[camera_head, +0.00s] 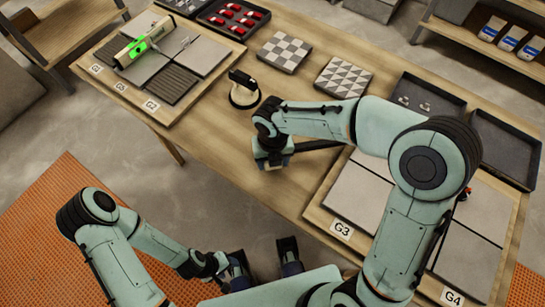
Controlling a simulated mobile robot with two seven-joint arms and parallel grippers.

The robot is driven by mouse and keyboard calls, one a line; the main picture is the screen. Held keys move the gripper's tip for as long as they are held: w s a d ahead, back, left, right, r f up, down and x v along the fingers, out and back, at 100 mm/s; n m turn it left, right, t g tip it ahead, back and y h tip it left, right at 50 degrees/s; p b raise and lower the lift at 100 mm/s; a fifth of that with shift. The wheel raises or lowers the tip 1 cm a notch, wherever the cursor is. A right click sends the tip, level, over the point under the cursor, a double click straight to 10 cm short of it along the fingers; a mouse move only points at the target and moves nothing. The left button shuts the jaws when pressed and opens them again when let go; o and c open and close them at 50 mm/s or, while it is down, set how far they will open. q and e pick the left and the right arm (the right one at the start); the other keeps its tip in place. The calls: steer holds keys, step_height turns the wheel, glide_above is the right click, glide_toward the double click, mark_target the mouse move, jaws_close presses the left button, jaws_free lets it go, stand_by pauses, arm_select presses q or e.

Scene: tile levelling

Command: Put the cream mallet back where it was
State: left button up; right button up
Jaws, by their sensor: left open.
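I cannot clearly make out the cream mallet. A dark rod (320,145) like a handle sticks out to the right from beside my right gripper (272,162), which points down over the middle of the table. A small pale patch shows at this gripper's tip, but I cannot tell whether it is a mallet head or whether the jaws hold anything. My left gripper (263,262) is open and empty, low in front of the table's near edge, with its two dark fingers apart.
A cream bar with a bright green patch (138,46) lies on the grey tiles at the left. A black object with a pale ring (243,92) stands on the wooden table (215,125). Patterned tiles (285,51) lie behind. Dark trays (506,152) and the G3 board (318,213) are at the right.

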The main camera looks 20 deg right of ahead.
steer(key=shift+f+b, duration=0.3)
steer(key=shift+f, duration=0.35)
steer(key=o, duration=1.7)
steer(key=shift+c, duration=0.2)
step_height(320, 180, up, 14)
steer(key=p, duration=0.2)
steer(key=shift+f+p, duration=0.25)
steer(key=shift+p, duration=0.05)
